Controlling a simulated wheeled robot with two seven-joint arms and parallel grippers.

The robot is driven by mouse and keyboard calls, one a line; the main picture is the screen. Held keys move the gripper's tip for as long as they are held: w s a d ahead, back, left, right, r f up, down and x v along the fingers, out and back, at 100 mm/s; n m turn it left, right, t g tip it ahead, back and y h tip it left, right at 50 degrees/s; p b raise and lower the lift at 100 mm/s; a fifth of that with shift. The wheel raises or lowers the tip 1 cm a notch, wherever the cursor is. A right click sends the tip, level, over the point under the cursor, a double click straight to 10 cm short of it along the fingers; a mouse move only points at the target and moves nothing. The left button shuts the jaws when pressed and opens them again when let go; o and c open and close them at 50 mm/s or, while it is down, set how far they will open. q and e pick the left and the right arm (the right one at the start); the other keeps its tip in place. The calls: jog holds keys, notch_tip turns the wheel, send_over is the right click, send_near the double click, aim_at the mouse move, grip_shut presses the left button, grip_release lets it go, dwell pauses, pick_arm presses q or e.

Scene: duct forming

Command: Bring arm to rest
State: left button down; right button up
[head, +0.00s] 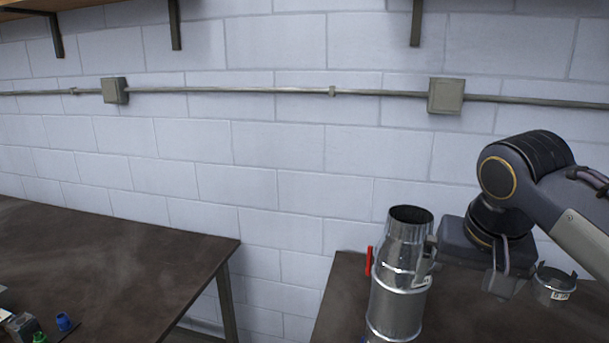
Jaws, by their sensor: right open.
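My right arm comes in from the right, and its gripper (472,266) hangs low over the right table (480,325). The gripper is open, with its fingers partly hard to make out against the dark table. Just left of it a shiny metal duct assembly (397,300) stands upright, with a narrower open top and a wider lower part. One finger side is close to the duct's right side; I cannot tell whether they touch. My left gripper is not in view.
A short metal collar (553,287) with a label is right of the gripper. A red handle (368,261) shows left of the duct. The left table (120,260) has small blue (64,321) and green items in its near left corner. A gap separates the tables; a block wall stands behind.

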jog(key=s+a+f+n+t+y, duration=0.1)
jog(key=s+f+y, duration=0.1)
jog(key=s+f, duration=0.6)
jog(key=s+a+f+n+y, duration=0.1)
jog(key=s+f+y, duration=0.1)
jog(key=s+f, duration=0.6)
notch_tip(320, 180, down, 6)
jog(key=shift+a+r+t+b, duration=0.1)
jog(key=shift+a+t+b, duration=0.1)
jog(key=shift+t+b, duration=0.25)
